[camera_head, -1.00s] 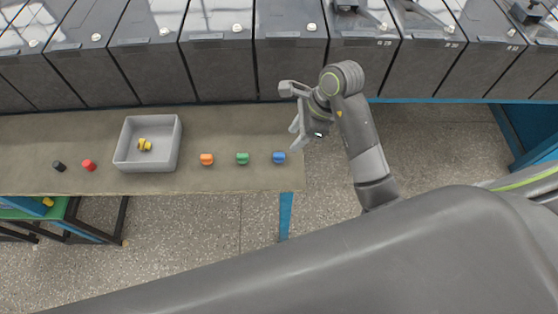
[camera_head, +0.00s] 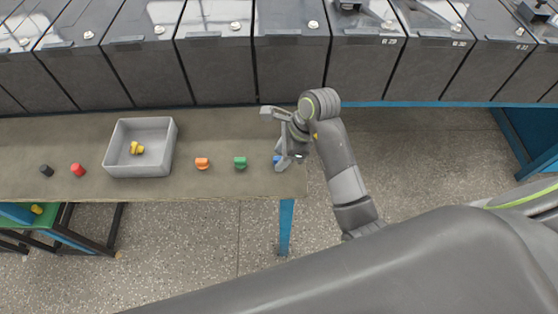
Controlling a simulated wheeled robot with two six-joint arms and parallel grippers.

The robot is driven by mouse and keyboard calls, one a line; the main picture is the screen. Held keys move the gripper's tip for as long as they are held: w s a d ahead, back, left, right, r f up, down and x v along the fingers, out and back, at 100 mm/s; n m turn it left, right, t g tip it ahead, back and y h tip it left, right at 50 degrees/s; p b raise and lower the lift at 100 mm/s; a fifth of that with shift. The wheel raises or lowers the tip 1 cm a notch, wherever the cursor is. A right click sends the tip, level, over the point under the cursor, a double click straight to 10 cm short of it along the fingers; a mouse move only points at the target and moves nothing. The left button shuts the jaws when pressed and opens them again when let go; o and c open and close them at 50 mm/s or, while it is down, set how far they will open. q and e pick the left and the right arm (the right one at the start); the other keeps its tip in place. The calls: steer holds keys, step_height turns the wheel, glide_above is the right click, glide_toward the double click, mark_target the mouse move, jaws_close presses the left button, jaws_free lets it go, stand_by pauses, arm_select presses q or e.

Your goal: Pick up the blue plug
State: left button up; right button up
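The blue plug (camera_head: 277,159) is near the right end of the table, mostly hidden by my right gripper (camera_head: 283,157). The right gripper hangs over the plug from the upper right. Its fingers are seen from above and overlap the plug in the picture. I cannot tell whether they touch it or how far apart they are. My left gripper is not in view.
A green plug (camera_head: 240,162) and an orange plug (camera_head: 202,163) stand left of the blue one. A grey bin (camera_head: 140,170) holds yellow plugs (camera_head: 137,148). Red (camera_head: 78,170) and black (camera_head: 47,170) plugs lie further left on the table (camera_head: 220,185). Battery blocks (camera_head: 220,75) line the back.

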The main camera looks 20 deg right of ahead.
steer(key=shift+c, duration=0.4)
steer(key=shift+f, duration=0.1)
jaws_close()
